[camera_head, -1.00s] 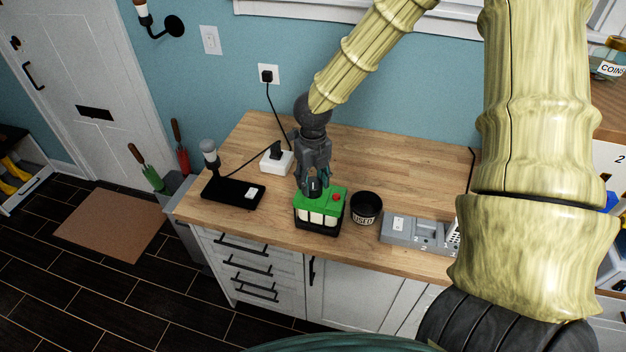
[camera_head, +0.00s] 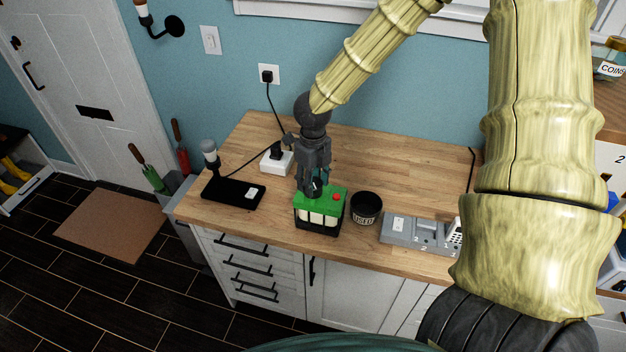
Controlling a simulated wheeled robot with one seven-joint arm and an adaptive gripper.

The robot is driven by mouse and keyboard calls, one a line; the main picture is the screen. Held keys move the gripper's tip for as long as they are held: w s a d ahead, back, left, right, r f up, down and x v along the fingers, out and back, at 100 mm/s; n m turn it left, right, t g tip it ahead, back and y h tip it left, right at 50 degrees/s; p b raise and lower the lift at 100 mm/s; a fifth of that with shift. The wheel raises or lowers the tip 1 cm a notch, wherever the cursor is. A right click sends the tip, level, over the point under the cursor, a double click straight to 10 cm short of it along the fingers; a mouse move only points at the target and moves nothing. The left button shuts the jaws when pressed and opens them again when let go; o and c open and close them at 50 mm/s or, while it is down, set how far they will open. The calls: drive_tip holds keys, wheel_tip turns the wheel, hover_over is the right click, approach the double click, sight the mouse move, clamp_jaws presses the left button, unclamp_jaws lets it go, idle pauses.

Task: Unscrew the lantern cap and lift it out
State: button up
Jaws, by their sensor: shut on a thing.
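The lantern (camera_head: 319,208) stands upright on the wooden counter, with a green top, pale panels, a dark base and a red button at the right of its top. My gripper (camera_head: 314,187) points down onto the left part of the green top. It is shut on the dark lantern cap (camera_head: 315,188), which is mostly hidden by the fingers. I cannot tell whether the cap is still seated in the top.
A black cup marked "USED" (camera_head: 365,208) stands just right of the lantern. A grey tray (camera_head: 420,232) with numbered slots lies further right. A black base with a lamp (camera_head: 233,191) and a white plug box (camera_head: 277,161) are at the left. The back of the counter (camera_head: 400,160) is clear.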

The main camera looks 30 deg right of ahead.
sight(313, 183)
drive_tip(key=shift+n, duration=1.3)
drive_tip(key=o, duration=1.1)
drive_tip(key=c, duration=0.4)
drive_tip(key=shift+r, duration=0.1)
drive_tip(key=shift+r, duration=3.45)
